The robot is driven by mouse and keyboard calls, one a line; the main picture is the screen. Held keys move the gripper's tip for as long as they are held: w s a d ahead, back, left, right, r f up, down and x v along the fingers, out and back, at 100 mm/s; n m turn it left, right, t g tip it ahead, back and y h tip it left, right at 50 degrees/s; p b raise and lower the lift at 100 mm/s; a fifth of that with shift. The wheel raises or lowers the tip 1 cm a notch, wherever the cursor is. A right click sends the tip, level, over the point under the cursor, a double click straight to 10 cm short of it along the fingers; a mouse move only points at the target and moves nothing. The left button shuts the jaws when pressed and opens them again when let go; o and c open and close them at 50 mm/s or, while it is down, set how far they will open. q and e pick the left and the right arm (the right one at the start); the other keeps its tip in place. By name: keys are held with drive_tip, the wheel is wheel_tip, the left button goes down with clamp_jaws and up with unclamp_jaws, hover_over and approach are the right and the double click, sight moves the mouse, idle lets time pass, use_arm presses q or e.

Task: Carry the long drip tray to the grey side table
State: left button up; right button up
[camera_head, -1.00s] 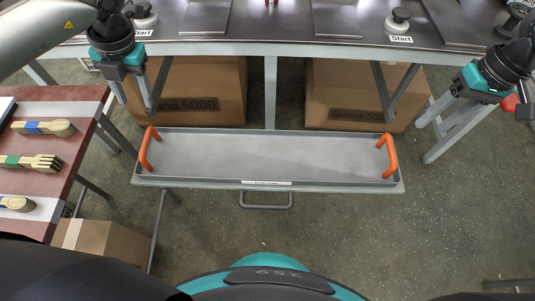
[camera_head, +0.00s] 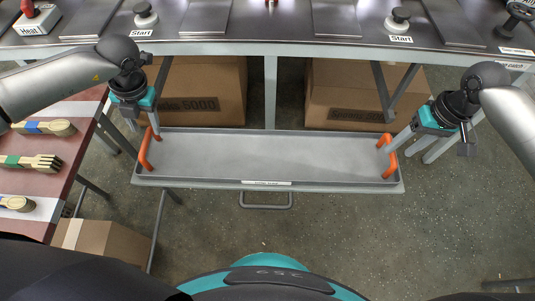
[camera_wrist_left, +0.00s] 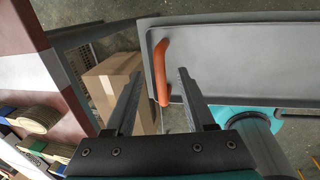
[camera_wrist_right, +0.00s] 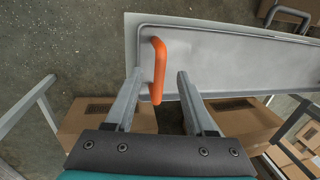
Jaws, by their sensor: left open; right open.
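The long drip tray (camera_head: 270,158) is a shallow grey metal tray with an orange handle at each end. It lies level on a narrow stand in front of the press bench. My left gripper (camera_head: 147,129) is open and empty at the tray's left end, close to the left handle (camera_head: 146,150); in the left wrist view that handle (camera_wrist_left: 160,72) lies ahead between the fingertips. My right gripper (camera_head: 391,146) is open at the right end, close to the right handle (camera_head: 391,160); in the right wrist view that handle (camera_wrist_right: 158,70) shows between the fingers. I cannot tell whether the fingers touch the handles.
The press bench (camera_head: 275,48) runs along the back with start buttons and dark plates. Cardboard boxes (camera_head: 205,90) stand under it. A reddish-brown table (camera_head: 75,165) with wooden utensils is at the left. The floor (camera_head: 460,215) at front right is clear.

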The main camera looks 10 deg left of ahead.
sight(147, 133)
use_arm(q)
drive_tip(key=shift+a+f, duration=0.25)
drive_tip(key=shift+f, duration=0.85)
drive_tip(key=shift+a+f, duration=0.2)
drive_tip(key=shift+f, duration=0.9)
use_arm(e)
drive_tip(key=shift+a+f, duration=0.2)
drive_tip(key=shift+f, duration=0.95)
drive_tip(key=shift+a+f, duration=0.2)
drive_tip(key=shift+f, duration=0.9)
use_arm(q)
clamp_jaws()
use_arm(e)
clamp_jaws()
drive_tip(key=shift+r, duration=0.15)
